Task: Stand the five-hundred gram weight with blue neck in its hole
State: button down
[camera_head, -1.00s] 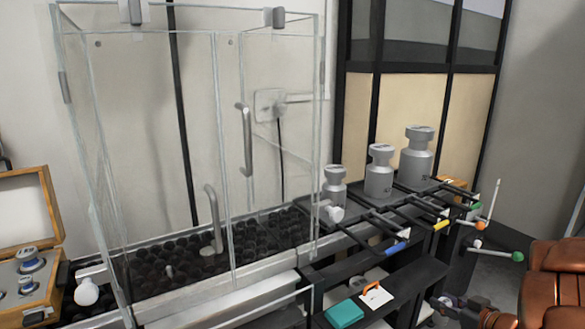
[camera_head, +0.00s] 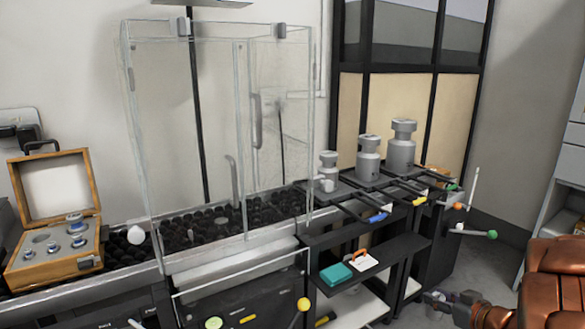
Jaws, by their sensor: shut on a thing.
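My gripper (camera_head: 455,302) is small at the bottom right, at the end of my copper-coloured arm. It is shut on a small grey metal weight (camera_head: 433,297), held away from the tables. Its neck colour and marking are too small to tell. The open wooden weight box (camera_head: 88,264) stands at the far left with its lid up. Several silver weights stand in its light panel, one at the back (camera_head: 73,219) with a bluish neck. A dark round spot (camera_head: 40,238) at the panel's left looks like an empty hole, but I cannot be sure.
A tall glass case (camera_head: 165,150) stands on a black bumpy bed between box and gripper. Three large grey weights (camera_head: 400,147) stand on a rack to the right, with coloured handles sticking out. A teal block (camera_head: 336,273) lies on a lower shelf. Grey floor is free at right.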

jog(key=w+a+r, duration=0.4)
jog(key=a+r, duration=0.1)
jog(key=a, duration=0.4)
jog(key=w+a+r, duration=0.5)
jog(key=a+r, duration=0.1)
jog(key=a, duration=0.3)
notch_tip(320, 180, up, 28)
jog(key=m+h+p, duration=0.7)
jog(key=h+p, duration=0.1)
jog(key=p, duration=2.1)
jog(key=shift+r, duration=0.2)
notch_tip(320, 180, down, 13)
jog(key=w+n+y, duration=0.2)
jog(key=n+y, duration=0.1)
jog(key=shift+w+f+t+y, duration=0.2)
jog(key=shift+w+t+y, duration=0.1)
jog(key=shift+t+y, duration=0.1)
